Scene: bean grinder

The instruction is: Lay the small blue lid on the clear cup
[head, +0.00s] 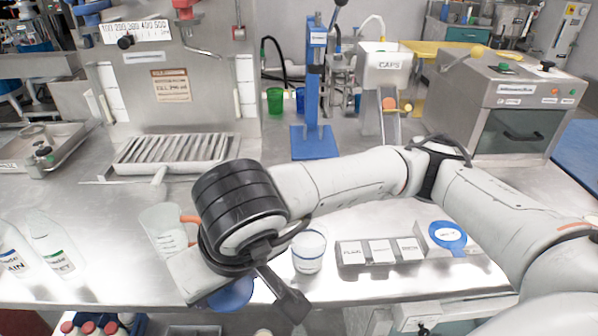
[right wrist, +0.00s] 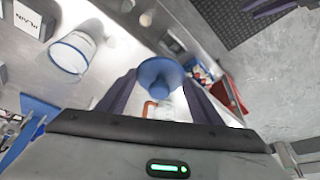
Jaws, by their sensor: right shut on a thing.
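The small blue lid (head: 232,294) is held by my right gripper (head: 256,292) near the table's front edge, partly hidden by the gripper body. In the right wrist view the lid (right wrist: 160,74) sits between the two dark fingers of the right gripper (right wrist: 160,88), which is shut on it. The clear cup (head: 308,252), with a blue band, stands upright on the table just right of the gripper. It also shows at upper left in the right wrist view (right wrist: 74,52), apart from the lid. My left gripper is not in view.
A clear jug (head: 163,232) with an orange handle stands left of my gripper. A grey labelled tray (head: 350,256) and a blue round item (head: 447,236) lie right of the cup. Two clear bottles (head: 48,242) stand at far left. A blue-based press (head: 312,140) stands behind.

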